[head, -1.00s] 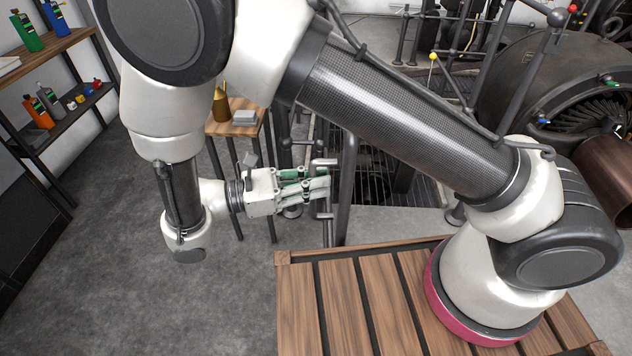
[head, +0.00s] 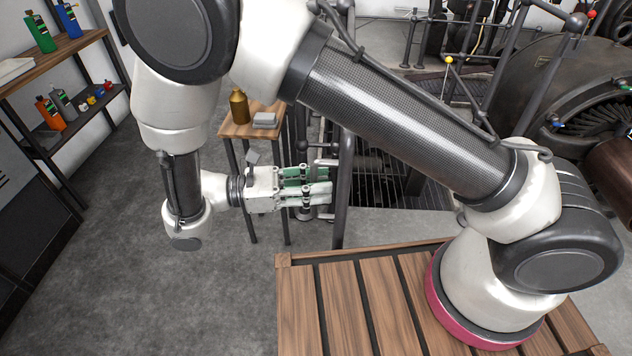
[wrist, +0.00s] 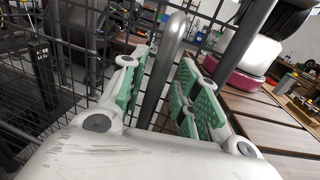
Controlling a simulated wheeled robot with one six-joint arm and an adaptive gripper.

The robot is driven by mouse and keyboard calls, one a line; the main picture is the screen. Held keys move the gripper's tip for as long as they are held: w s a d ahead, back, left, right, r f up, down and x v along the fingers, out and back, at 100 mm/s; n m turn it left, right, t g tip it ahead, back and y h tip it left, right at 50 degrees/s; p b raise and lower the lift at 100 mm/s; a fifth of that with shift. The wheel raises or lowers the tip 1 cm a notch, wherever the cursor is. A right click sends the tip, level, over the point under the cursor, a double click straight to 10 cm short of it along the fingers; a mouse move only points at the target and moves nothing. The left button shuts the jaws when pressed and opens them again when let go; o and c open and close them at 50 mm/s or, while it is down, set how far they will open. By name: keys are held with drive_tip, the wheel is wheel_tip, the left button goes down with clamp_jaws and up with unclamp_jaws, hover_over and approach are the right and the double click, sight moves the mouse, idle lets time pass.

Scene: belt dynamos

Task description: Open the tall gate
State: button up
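The tall gate's dark upright post (head: 345,190) stands just right of my gripper in the head view. A pale metal handle bar (head: 326,163) is beside this post, partly hidden by the fingers. In the wrist view, a rounded grey handle bar (wrist: 165,70) rises between the two green-padded fingers of my gripper (wrist: 168,85). Narrow gaps show on both sides of the bar, so my gripper is open around it. My gripper also shows in the head view (head: 318,188), pointing right at the post. The gate's latch and hinges cannot be made out.
A small wooden stand (head: 243,130) with a brown bottle (head: 239,106) is behind my gripper. A shelf (head: 75,115) with bottles is at the left. A large machine (head: 535,85) and railings are at the right. Grey floor (head: 160,280) lies open on the left.

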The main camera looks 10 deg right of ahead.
drive_tip(key=a, duration=0.7)
drive_tip(key=shift+a, duration=0.25)
idle(0.5)
